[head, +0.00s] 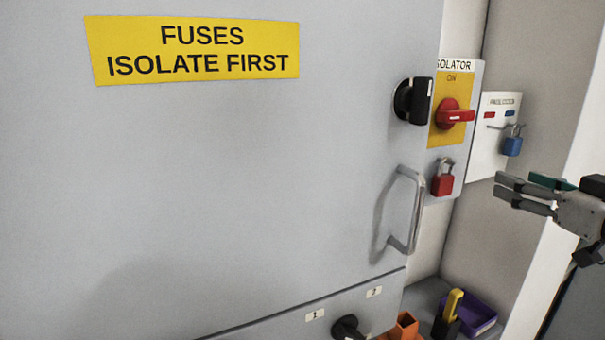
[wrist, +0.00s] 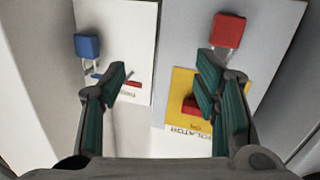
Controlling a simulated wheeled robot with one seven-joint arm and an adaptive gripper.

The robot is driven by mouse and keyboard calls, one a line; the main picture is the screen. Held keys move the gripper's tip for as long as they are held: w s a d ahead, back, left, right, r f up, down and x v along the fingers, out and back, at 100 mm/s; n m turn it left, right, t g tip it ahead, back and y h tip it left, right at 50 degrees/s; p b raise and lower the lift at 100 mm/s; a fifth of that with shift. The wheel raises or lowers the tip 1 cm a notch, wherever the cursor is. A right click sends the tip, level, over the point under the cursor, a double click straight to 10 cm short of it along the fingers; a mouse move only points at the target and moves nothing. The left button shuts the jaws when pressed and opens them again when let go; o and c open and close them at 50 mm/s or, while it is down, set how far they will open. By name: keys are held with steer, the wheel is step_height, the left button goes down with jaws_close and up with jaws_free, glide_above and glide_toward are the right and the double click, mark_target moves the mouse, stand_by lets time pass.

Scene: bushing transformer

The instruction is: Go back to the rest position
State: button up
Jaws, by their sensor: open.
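My gripper (head: 526,194) is at the right edge of the head view, in the air and apart from the cabinet and the panels. In the wrist view my gripper (wrist: 162,82) has its two fingers spread wide, with nothing between them. The red isolator switch (head: 455,116) sits on a yellow plate marked ON, and a red padlock (head: 443,180) is below it. The blue padlock (head: 512,143) is on a white panel to the right. In the wrist view the blue padlock (wrist: 88,47) is at upper left and the red padlock (wrist: 227,30) at upper right, both beyond the fingers.
The grey cabinet door (head: 200,190) with a yellow fuses sign (head: 192,50) fills the left. It has a black knob (head: 413,101) and a metal handle (head: 408,210) that sticks out. Low down are an orange holder (head: 404,326) and a purple tray (head: 480,316).

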steer(key=s+a+f+g, duration=0.2)
steer(key=s+a+g, duration=0.2)
steer(key=a, duration=0.3)
steer(key=s+a+f+m+g+h, duration=0.1)
steer(key=s+a+f+g, duration=0.2)
steer(key=s+a, duration=0.4)
steer(key=s+a+f+m+g, duration=0.1)
steer(key=s+a+f+g, duration=0.2)
steer(key=s+a+g, duration=0.2)
steer(key=s+a, duration=0.1)
steer(key=a, duration=0.2)
steer(key=shift+s+a+f+h, duration=0.2)
steer(key=shift+a+f+h, duration=0.05)
steer(key=shift+a+h, duration=0.15)
steer(key=shift+d, duration=0.1)
